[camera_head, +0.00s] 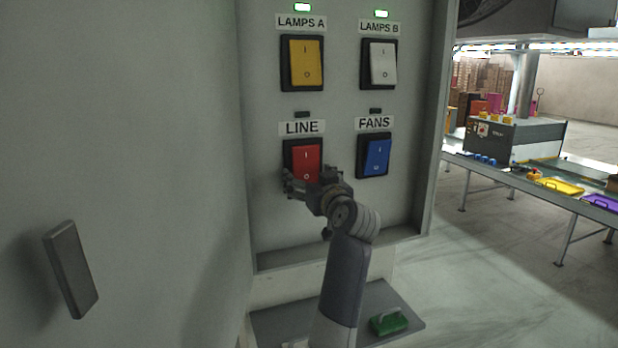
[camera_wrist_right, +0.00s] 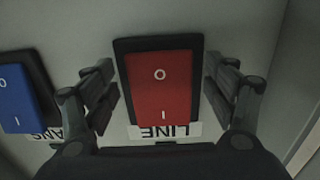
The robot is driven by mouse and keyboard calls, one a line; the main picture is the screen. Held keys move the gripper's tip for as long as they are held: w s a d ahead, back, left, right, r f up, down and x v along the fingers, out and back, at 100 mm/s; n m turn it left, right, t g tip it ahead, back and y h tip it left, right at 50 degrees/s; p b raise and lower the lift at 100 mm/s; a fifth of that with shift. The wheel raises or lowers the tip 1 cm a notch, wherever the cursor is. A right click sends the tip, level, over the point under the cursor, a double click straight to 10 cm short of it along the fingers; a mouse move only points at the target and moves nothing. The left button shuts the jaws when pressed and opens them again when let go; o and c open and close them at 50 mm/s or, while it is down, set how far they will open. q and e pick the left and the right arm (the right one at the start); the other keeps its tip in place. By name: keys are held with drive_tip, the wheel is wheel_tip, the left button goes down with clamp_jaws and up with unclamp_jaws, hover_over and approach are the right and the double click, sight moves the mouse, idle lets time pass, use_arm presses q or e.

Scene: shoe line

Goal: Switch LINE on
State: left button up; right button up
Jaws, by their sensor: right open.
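The LINE switch (camera_head: 306,160) is a red rocker in a black frame, at the lower left of the panel in the head view. Its small lamp (camera_head: 302,114) above the label is dark. My right gripper (camera_head: 305,184) is at the lower part of the switch and hides some of its bottom edge. In the right wrist view the red rocker (camera_wrist_right: 160,88) appears upside down, between the two spread fingers of my right gripper (camera_wrist_right: 161,88). The fingers are open and hold nothing. I cannot tell whether they touch the panel. My left gripper is not in view.
LAMPS A, a yellow switch (camera_head: 302,63), and LAMPS B, a white switch (camera_head: 383,63), have lit green lamps. FANS, a blue switch (camera_head: 374,156), is close on the right, its lamp dark. A ledge holds a green object (camera_head: 389,321). A conveyor (camera_head: 535,172) stands at right.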

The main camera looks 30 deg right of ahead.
drive_tip(key=shift+c, duration=0.3)
drive_tip(key=c, duration=1)
drive_tip(key=shift+s+r+g+y, duration=0.1)
drive_tip(key=shift+r+g+y, duration=0.2)
drive_tip(key=shift+g, duration=0.1)
drive_tip(key=shift+s+g, duration=0.15)
drive_tip(key=shift+g, duration=0.75)
drive_tip(key=o, duration=1.1)
drive_tip(key=shift+a, duration=0.1)
drive_tip(key=shift+c, duration=0.2)
